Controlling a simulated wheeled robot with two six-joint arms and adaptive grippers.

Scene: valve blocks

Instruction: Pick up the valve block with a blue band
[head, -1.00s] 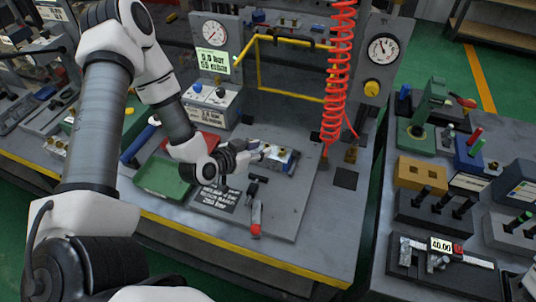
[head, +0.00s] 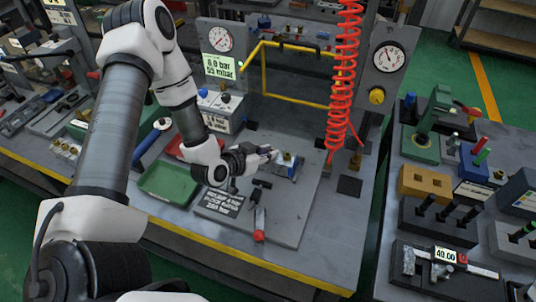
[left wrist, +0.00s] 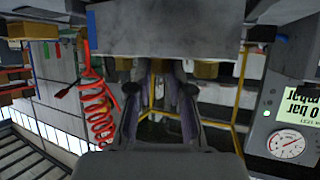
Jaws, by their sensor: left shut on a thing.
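The valve block (head: 289,170) is a grey metal block with brass-coloured fittings and a dark knob on top. It is over the grey plate on the bench, in the middle of the head view. I cannot tell if it touches the plate. My left gripper (head: 268,156) reaches it from the left and is shut on it. In the left wrist view the valve block (left wrist: 170,32) fills the top middle, between and beyond the fingers (left wrist: 168,90). A blue strip shows at its left end. The fingertips are partly hidden. My right gripper is not in view.
A green tray (head: 168,184) and a black label plate (head: 220,203) lie in front of the gripper. A red-tipped tool (head: 259,224) lies nearby. A coiled red hose (head: 345,80) hangs behind right, near a yellow pipe frame (head: 265,75). A second bench with fixtures stands at right.

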